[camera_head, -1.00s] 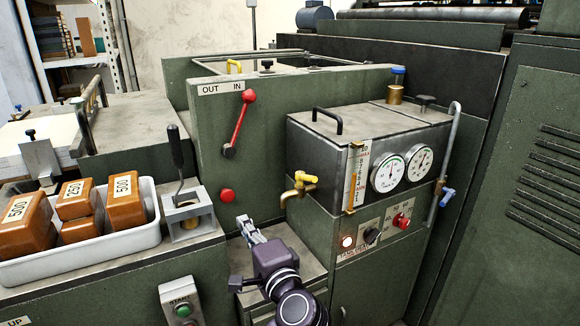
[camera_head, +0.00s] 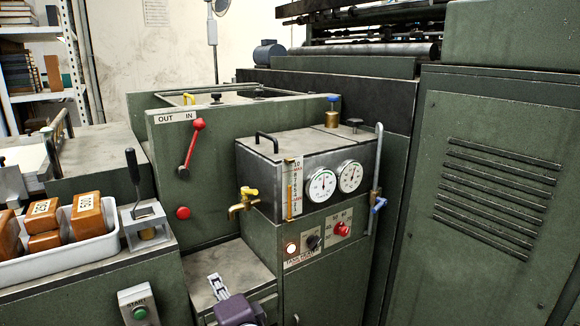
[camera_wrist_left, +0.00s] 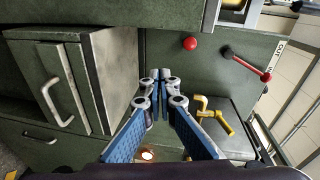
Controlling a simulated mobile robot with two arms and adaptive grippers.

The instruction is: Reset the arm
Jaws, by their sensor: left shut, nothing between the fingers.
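My left gripper (camera_head: 217,285) is at the bottom of the head view, over the low grey-topped cabinet (camera_head: 250,270) in front of the green machine. In the left wrist view its two blue-padded fingers (camera_wrist_left: 161,78) meet at the tips, shut with nothing between them. It is apart from the yellow tap (camera_head: 243,201), which also shows right of the fingers in the wrist view (camera_wrist_left: 213,115). The red lever (camera_head: 191,146) by the OUT/IN label and the red knob (camera_head: 183,212) are beyond the gripper. My right gripper is not in view.
A white tray (camera_head: 75,257) with brown labelled blocks stands at the left, beside a dark-handled tool in a metal holder (camera_head: 147,226). A START button box (camera_head: 138,304) is at the lower left. The gauge box (camera_head: 300,172) stands right of the tap.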

